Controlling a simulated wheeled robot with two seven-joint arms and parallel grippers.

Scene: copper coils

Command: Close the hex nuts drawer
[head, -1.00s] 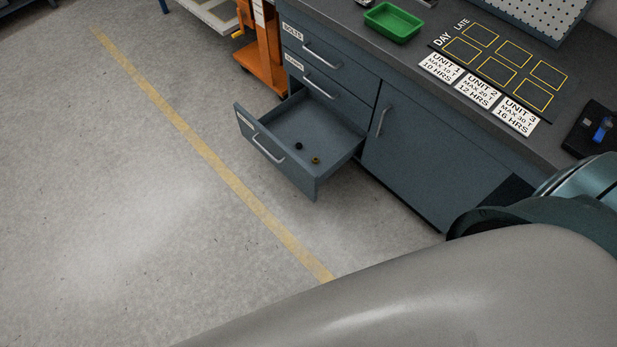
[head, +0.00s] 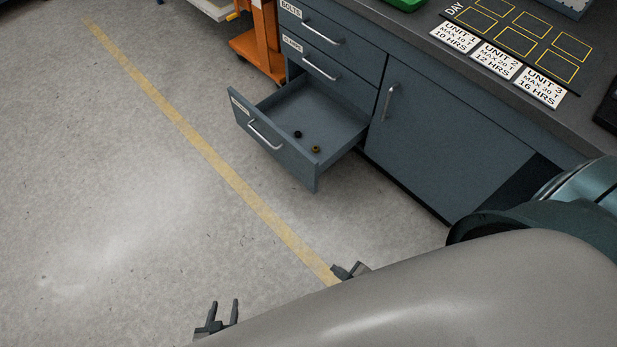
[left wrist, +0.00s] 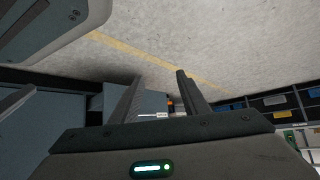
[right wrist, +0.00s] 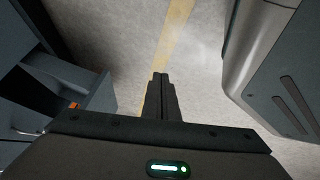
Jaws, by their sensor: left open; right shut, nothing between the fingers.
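The lowest drawer of the grey-blue cabinet stands pulled out, its front (head: 270,142) facing left, with a bar handle (head: 265,134) and a label too small to read. Inside lie a small black piece (head: 298,134) and a small brass-coloured ring (head: 315,149). My left gripper (head: 224,302) is open and empty, low in the head view, apart from the drawer. My right gripper (head: 337,272) is shut and empty, in front of the drawer and clear of it. In the right wrist view the open drawer (right wrist: 62,78) shows at the left of the shut fingers (right wrist: 160,76).
Two shut drawers, marked bolts (head: 320,27) and apparently clamps (head: 322,66), sit above the open one. A shut cupboard door (head: 440,130) is to the right. An orange stand (head: 262,45) is behind. The floor (head: 120,200) before the drawer is clear.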

